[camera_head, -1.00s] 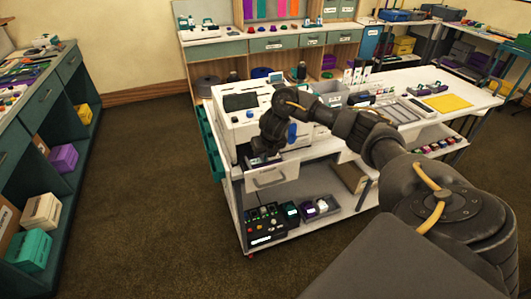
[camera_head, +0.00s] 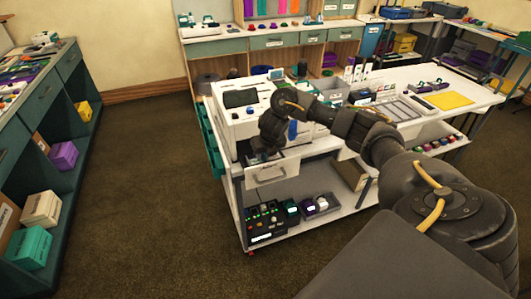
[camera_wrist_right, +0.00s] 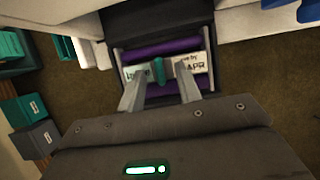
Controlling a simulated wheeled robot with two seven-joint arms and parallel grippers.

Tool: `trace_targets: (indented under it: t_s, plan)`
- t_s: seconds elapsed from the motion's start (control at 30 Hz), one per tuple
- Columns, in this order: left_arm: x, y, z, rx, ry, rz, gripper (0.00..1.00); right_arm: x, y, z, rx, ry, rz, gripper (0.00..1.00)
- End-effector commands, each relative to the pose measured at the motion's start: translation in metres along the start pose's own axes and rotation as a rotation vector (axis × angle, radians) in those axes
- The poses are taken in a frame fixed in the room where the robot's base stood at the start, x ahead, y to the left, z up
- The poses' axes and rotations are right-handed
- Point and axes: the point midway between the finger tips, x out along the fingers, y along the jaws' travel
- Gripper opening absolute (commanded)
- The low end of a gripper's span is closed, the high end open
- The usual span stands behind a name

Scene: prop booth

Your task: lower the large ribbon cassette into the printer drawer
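The large ribbon cassette (camera_wrist_right: 165,50) shows in the right wrist view, with purple rolls, white lettered labels and a teal grip tab in the middle. Dark walls surround the cassette there. In the head view my right gripper (camera_head: 262,153) is above the open printer drawer (camera_head: 271,173) at the front of the white printer (camera_head: 240,112); the cassette is mostly hidden there, and its depth in the drawer is unclear. My left gripper is not in view.
The printer stands on a white cart (camera_head: 345,208) whose lower shelf holds a control box (camera_head: 265,223) and small cassettes. A grey tray (camera_head: 403,108) and yellow sheet (camera_head: 447,100) lie to the right. A teal shelf unit (camera_head: 55,130) stands left, with open floor between.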

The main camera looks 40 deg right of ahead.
Motion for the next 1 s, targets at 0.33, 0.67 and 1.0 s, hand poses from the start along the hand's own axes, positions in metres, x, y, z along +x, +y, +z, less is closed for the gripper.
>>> trace_targets:
  t_s: [0.33, 0.67, 1.0]
  plan:
    - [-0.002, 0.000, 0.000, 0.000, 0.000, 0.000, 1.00, -0.007, 0.000, 0.001, -0.001, -0.001, 0.001, 0.34]
    - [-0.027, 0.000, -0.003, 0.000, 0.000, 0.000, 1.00, -0.072, 0.000, 0.004, -0.004, -0.006, 0.000, 0.34]
    - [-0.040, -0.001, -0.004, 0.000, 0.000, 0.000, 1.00, -0.107, -0.001, 0.000, 0.000, -0.001, 0.000, 0.34]
